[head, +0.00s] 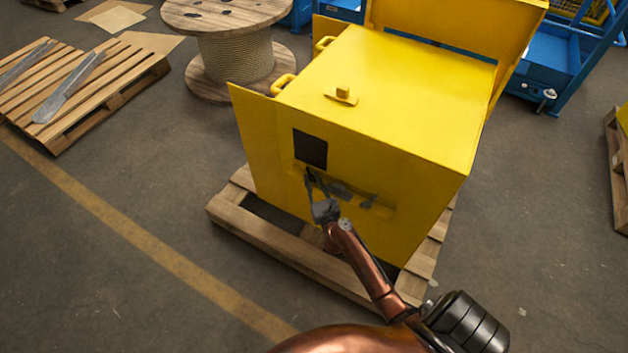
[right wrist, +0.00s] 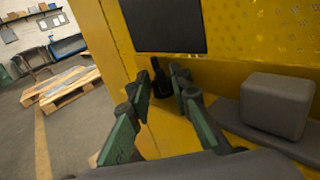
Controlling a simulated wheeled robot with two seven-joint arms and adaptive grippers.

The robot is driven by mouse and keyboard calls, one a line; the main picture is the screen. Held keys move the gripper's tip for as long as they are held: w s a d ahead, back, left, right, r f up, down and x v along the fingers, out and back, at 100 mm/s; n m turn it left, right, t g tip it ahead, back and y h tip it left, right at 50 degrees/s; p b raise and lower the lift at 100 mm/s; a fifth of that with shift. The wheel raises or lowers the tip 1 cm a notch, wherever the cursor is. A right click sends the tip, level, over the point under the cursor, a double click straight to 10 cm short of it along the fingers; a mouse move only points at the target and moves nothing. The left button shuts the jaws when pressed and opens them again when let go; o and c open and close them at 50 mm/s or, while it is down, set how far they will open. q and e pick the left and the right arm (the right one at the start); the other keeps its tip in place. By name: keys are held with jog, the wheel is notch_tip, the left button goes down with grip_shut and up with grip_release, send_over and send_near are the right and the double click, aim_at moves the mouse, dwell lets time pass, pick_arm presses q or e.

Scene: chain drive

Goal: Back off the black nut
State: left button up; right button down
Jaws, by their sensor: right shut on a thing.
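My right gripper (head: 313,186) reaches up to the front of the yellow machine housing (head: 400,90), just below a dark square panel (head: 310,149). In the right wrist view, my right gripper (right wrist: 165,88) has its two green-sided fingers on either side of the small black nut (right wrist: 162,84), shut on it. The nut sits against the yellow face, under the dark panel (right wrist: 165,25). The fingers hide part of it, and it is too small to make out in the head view. My left gripper is out of view.
A grey block (right wrist: 276,104) on a grey ledge stands close to the right of the fingers. The housing rests on a wooden pallet (head: 285,248). A cable drum (head: 235,58) and another pallet (head: 115,85) stand at left. The floor at front left is clear.

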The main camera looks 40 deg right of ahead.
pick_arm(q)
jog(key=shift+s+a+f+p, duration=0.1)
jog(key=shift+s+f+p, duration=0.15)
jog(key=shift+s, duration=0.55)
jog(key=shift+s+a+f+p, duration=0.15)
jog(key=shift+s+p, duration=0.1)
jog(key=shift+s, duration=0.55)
pick_arm(e)
jog(key=shift+s+d+f+n+t+y, duration=0.1)
jog(key=shift+d+n+t+y, duration=0.1)
jog(key=shift+n+y, duration=0.55)
jog(key=shift+s+d+f+n+t+y, duration=0.1)
jog(key=shift+n+t+y, duration=0.2)
jog(key=shift+y, duration=0.75)
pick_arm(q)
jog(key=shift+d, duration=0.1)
pick_arm(e)
jog(key=c, duration=2)
grip_release()
jog(key=shift+w, duration=0.1)
jog(key=shift+o, duration=0.2)
jog(key=shift+r, duration=0.1)
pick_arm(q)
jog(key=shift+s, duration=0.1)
pick_arm(e)
jog(key=s+a, duration=0.1)
jog(key=s, duration=1.1)
jog(key=shift+a, duration=0.4)
jog(key=shift+c, duration=0.6)
